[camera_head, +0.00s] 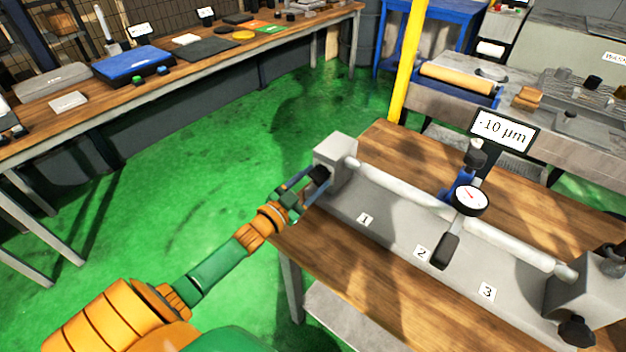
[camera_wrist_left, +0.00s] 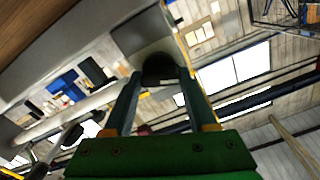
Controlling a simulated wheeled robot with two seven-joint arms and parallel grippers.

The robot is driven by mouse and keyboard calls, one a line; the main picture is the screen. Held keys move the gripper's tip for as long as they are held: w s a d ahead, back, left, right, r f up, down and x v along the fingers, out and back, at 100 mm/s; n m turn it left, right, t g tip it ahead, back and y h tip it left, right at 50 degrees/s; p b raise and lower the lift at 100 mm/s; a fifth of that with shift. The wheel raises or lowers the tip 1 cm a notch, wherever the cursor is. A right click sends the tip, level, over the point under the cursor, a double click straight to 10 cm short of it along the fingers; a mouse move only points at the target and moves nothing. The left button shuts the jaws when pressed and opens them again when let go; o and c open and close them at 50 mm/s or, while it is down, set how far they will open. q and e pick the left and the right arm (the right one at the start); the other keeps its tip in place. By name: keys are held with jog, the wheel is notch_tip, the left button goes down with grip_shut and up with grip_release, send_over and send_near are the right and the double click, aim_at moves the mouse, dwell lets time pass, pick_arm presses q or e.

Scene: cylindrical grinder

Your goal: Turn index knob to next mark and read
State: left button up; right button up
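A grey bench fixture (camera_head: 400,226) carries a long pale cylinder (camera_head: 400,187) between two end blocks. The dark index knob (camera_head: 319,174) is on the left end block (camera_head: 338,152); it also shows in the left wrist view (camera_wrist_left: 159,69). My left gripper (camera_head: 309,182) has its fingers on either side of the knob, seemingly touching it; they also show in the left wrist view (camera_wrist_left: 160,78). A dial gauge (camera_head: 470,198) stands at mark 2, its red needle small. A sign (camera_head: 502,130) reads "-10 µm", its first character small. My right gripper is out of view.
Number plates 1 (camera_head: 365,219), 2 (camera_head: 422,253) and 3 (camera_head: 487,292) lie along the fixture. A dark handle (camera_head: 445,251) hangs below the gauge. The wooden table (camera_head: 400,145) has bare room behind the fixture. A yellow post (camera_head: 408,60) stands behind it.

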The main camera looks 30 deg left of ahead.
pick_arm(q)
jog(key=c, duration=0.4)
jog(key=shift+m, duration=0.3)
jog(key=m, duration=0.3)
jog(key=shift+m, duration=0.4)
jog(key=shift+d+m+b, duration=0.1)
jog(key=shift+m+b, duration=0.2)
jog(key=shift+m, duration=1.9)
jog(key=o, duration=1.3)
jog(key=shift+w+f, duration=0.1)
jog(key=shift+o, duration=0.2)
